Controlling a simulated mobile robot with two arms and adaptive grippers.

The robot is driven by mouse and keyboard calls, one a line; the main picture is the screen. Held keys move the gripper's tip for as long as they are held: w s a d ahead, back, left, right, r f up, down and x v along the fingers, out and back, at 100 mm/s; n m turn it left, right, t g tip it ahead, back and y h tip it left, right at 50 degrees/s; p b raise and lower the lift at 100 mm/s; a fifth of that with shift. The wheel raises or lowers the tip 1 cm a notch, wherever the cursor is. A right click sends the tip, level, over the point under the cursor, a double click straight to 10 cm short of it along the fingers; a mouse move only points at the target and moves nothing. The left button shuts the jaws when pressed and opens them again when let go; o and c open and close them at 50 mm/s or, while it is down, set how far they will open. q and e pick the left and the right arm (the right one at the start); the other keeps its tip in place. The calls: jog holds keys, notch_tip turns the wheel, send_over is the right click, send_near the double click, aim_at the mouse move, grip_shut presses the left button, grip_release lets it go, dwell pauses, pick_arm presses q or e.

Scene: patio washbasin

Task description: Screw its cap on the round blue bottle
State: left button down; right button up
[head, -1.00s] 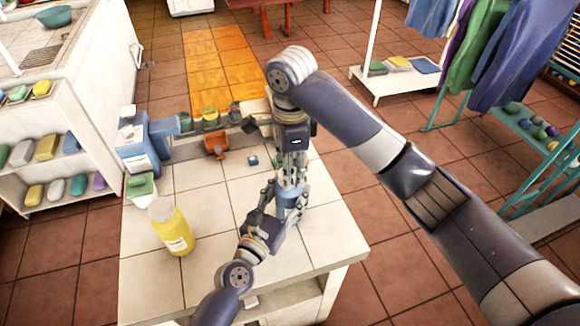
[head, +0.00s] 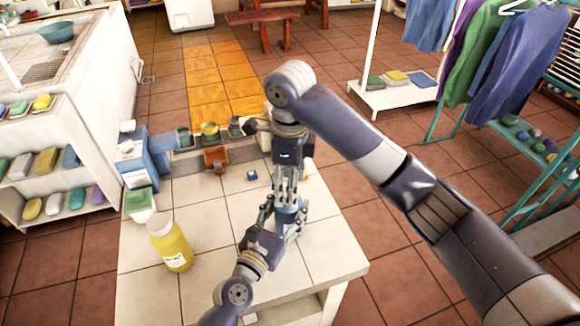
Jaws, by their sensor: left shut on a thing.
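The round blue bottle (head: 289,216) stands upright near the right part of the white tiled table (head: 210,215). It is partly hidden by my grippers. My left gripper (head: 283,213) comes in from the lower left and is shut on the bottle's side. My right gripper (head: 288,196) points straight down from above, with its fingers at the bottle's top. I cannot make out the cap between those fingers, nor whether they are closed on it.
A yellow bottle (head: 170,246) stands at the table's left. Behind it are a green-and-white box (head: 139,203), a blue dispenser-like device (head: 143,160), an orange holder (head: 215,158) and a small blue item (head: 252,175).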

notch_tip(320, 180, up, 11)
jog(key=shift+r, duration=0.2)
dwell(0.3)
pick_arm(q)
jog(key=c, duration=0.6)
grip_release()
jog(key=shift+o, duration=0.2)
jog(key=v, duration=1.2)
